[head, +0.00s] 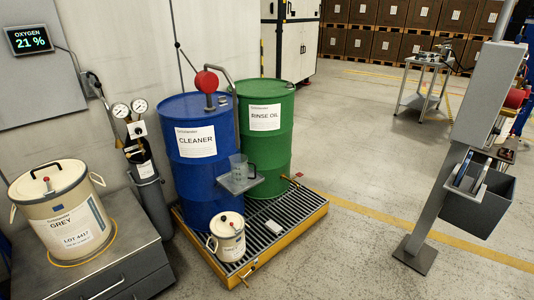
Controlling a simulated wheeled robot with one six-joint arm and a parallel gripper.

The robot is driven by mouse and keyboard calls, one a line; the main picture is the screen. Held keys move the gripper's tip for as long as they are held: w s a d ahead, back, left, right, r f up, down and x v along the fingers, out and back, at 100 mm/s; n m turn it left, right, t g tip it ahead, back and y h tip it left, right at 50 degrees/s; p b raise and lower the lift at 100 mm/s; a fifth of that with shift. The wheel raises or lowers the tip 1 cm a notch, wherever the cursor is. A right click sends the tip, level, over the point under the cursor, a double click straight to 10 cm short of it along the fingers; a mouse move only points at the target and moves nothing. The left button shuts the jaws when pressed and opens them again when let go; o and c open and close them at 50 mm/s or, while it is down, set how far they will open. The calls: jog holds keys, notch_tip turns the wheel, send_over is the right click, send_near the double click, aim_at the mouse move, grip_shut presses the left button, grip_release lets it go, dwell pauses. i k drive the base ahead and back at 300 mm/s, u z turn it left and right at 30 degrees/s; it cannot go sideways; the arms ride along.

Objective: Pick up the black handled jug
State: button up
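A translucent grey jug (238,166) stands upright on a small grey shelf (241,184) in front of the blue and green drums. It is small in the head view, and I cannot make out the colour of its handle. The blue drum (194,172), labelled CLEANER, is behind and to its left. A pump with a round red part (207,82) and a curved grey pipe sits on top of this drum. The green drum (276,150), labelled RINSE OIL, is behind and to the right. My gripper is not in view.
Both drums stand on a yellow-edged grated pallet (291,220), with a small cream pail (227,238) at its front. A larger cream pail (62,212) sits on a grey cabinet at left. A grey post with a bin (478,208) stands at right. Floor between is clear.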

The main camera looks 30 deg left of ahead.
aim_at(244, 171)
jog(key=i, duration=1.85)
jog(key=u, duration=2.2)
jog(key=i, duration=1)
